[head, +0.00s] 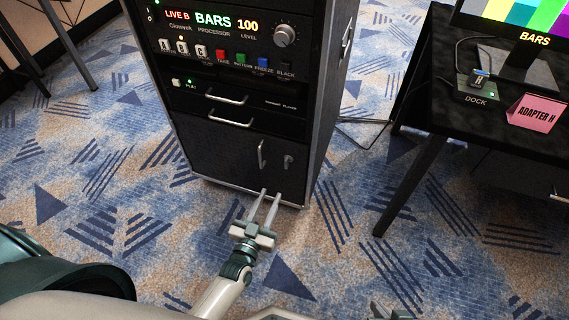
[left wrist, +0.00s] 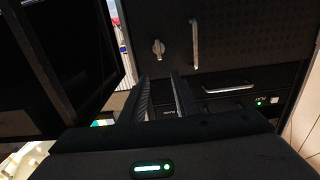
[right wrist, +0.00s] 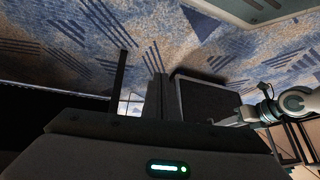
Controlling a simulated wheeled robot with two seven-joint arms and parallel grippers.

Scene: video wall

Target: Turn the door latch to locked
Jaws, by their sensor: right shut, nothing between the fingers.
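The door latch (head: 288,161) is a small grey turn-knob on the lower black door (head: 225,160) of the rack cabinet, right of a vertical bar handle (head: 261,153). In the left wrist view the latch (left wrist: 158,48) appears left of the handle (left wrist: 195,45), its grip roughly upright. My left gripper (head: 271,194) is open and empty, its fingers pointing at the door just below the latch and apart from it. My right gripper (right wrist: 160,77) is shut and empty, away from the latch.
Above the door are drawers with handles (head: 228,98) and a panel with buttons and a knob (head: 285,36). At right a black table (head: 420,125) holds a monitor, a dock (head: 477,84) and a pink adapter sign (head: 533,112). Carpet (head: 340,240) is open in front.

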